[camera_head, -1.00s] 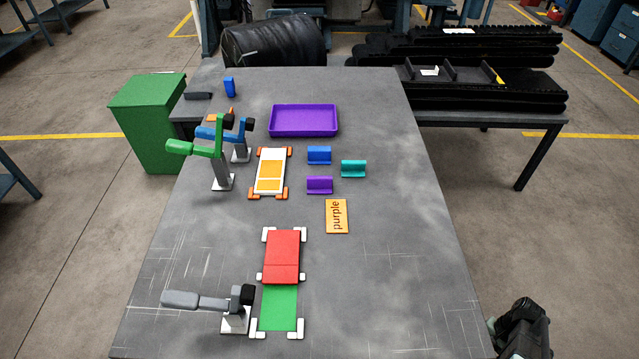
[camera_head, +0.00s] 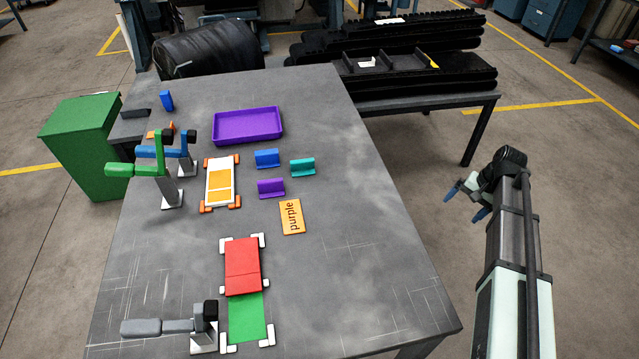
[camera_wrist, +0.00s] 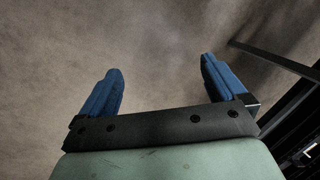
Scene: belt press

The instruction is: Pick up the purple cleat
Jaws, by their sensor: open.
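The purple cleat (camera_head: 271,188) stands on the grey table, just left of the orange card (camera_head: 291,217) lettered "purple". A blue cleat (camera_head: 267,158) stands behind it and a teal cleat (camera_head: 302,167) behind it to the right. My gripper (camera_head: 467,201) is off the right side of the table, over the floor, well apart from the cleats. In the wrist view its two blue fingers (camera_wrist: 162,82) are spread wide with nothing between them but floor beyond.
A purple tray (camera_head: 247,142) lies behind the cleats. Left of them is a white-and-orange plate (camera_head: 220,183) and green (camera_head: 163,165) and blue levers. A red plate (camera_head: 242,265) and a grey lever (camera_head: 165,326) are nearer. The table's right part (camera_head: 370,230) is clear.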

